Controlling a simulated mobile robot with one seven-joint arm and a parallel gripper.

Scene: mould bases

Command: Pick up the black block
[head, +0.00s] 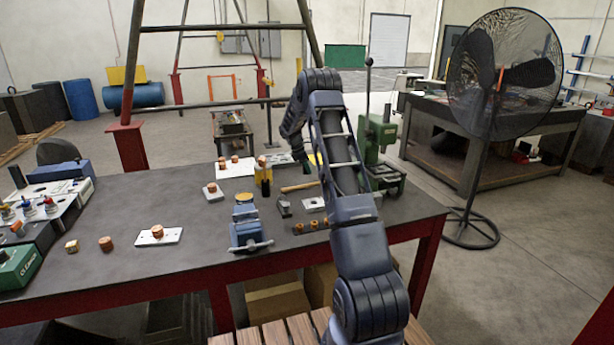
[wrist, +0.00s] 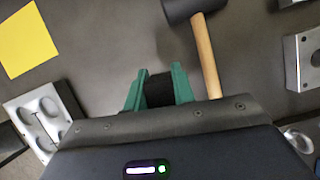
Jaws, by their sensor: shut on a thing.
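My gripper (wrist: 159,88) has two green fingers, and they are shut on the black block (wrist: 159,92). In the wrist view the block is a dark piece filling the gap between the fingers; its lower part is hidden by the gripper body. In the head view my gripper (head: 307,166) is over the far part of the workbench, partly behind my arm, and I cannot make out the block there. Whether the block touches the bench is unclear.
In the wrist view a mallet (wrist: 205,55) lies just right of the fingers. A yellow sheet (wrist: 28,40) and a metal mould plate (wrist: 42,122) are at left, another metal block (wrist: 304,60) at right. A blue vise (head: 247,232) and green press (head: 380,150) stand on the workbench (head: 200,262).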

